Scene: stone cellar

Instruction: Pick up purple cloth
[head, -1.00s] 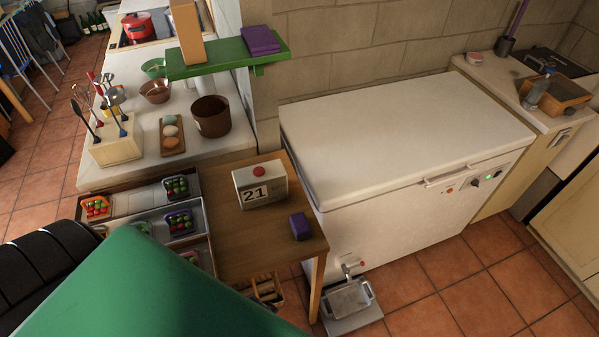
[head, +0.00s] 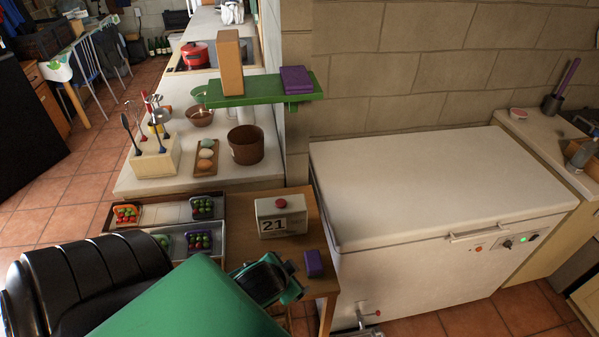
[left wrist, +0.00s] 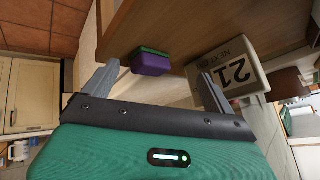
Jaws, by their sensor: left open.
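A folded purple cloth (head: 297,79) lies flat on the green wall shelf (head: 262,95), right of an upright orange-brown block. A smaller purple block with a green layer (head: 313,263) lies on the small wooden table, near its right edge; it also shows in the left wrist view (left wrist: 151,65). My left gripper (left wrist: 158,76) is open and empty, its two fingers apart, with the purple-green block seen between and beyond them. In the head view its fingers are hidden; only my green arm and wrist show, left of that block. My right gripper is not in view.
A calendar box (head: 281,216) reading 21 stands on the wooden table (head: 312,225). A drawer tray (head: 165,213) with baskets of red and green items is to the left. The white chest freezer (head: 430,180) stands right, its lid clear. A brown pot (head: 246,145) is on the counter.

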